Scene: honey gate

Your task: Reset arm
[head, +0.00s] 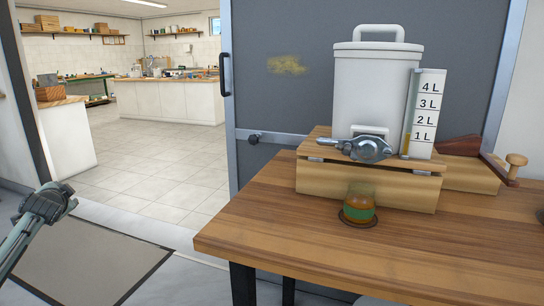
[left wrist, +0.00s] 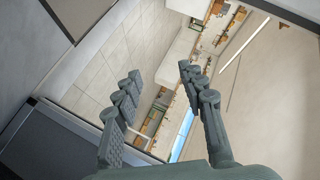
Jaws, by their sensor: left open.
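My left gripper (head: 58,202) is at the left edge of the head view, over the floor and well away from the table. In the left wrist view its two fingers (left wrist: 160,85) are spread apart with nothing between them, facing the doorway and the far room. My right gripper is not in view. A white lidded tank (head: 376,90) with a grey gate valve (head: 356,148) stands on a wooden box stand (head: 366,188). A small jar (head: 359,207), amber with a green band, stands on a dark round spot on the table, below the valve.
The wooden table (head: 300,243) fills the lower right. A litre scale (head: 424,112) stands beside the tank, and a wooden-knobbed lever (head: 514,165) is at the right. A grey door (head: 285,95) is behind. Floor (head: 140,180) on the left is open, with a mat (head: 85,265).

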